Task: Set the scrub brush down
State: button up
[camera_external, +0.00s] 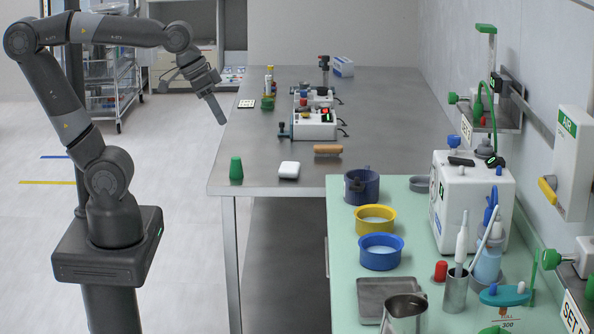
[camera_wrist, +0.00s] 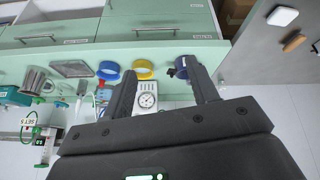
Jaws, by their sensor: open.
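The scrub brush (camera_external: 328,150), with a wooden brown back, lies on the grey metal table (camera_external: 250,150) near its front edge, right of a white block (camera_external: 289,170). In the wrist view the brush (camera_wrist: 293,42) shows small at the upper right, beside the white block (camera_wrist: 282,16). My gripper (camera_external: 217,108) is raised at the table's left edge, well apart from the brush. In the wrist view my gripper (camera_wrist: 165,88) has its two fingers spread with nothing held between them.
A green cup (camera_external: 236,168) stands at the table's front left corner. Apparatus (camera_external: 314,122) stands farther back. The green-topped counter (camera_external: 340,275) at right holds a blue bowl (camera_external: 380,252), a yellow bowl (camera_external: 375,219) and a dark pot (camera_external: 361,187). The table's left-middle is clear.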

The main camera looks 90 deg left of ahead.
jog(key=s+f+m, duration=0.1)
jog(key=s+d+f+m, duration=0.1)
jog(key=s, duration=0.1)
jog(key=s+d+f, duration=0.1)
jog(key=shift+s+f+m, duration=0.15)
jog(key=shift+f+m, duration=0.15)
jog(key=shift+m, duration=0.1)
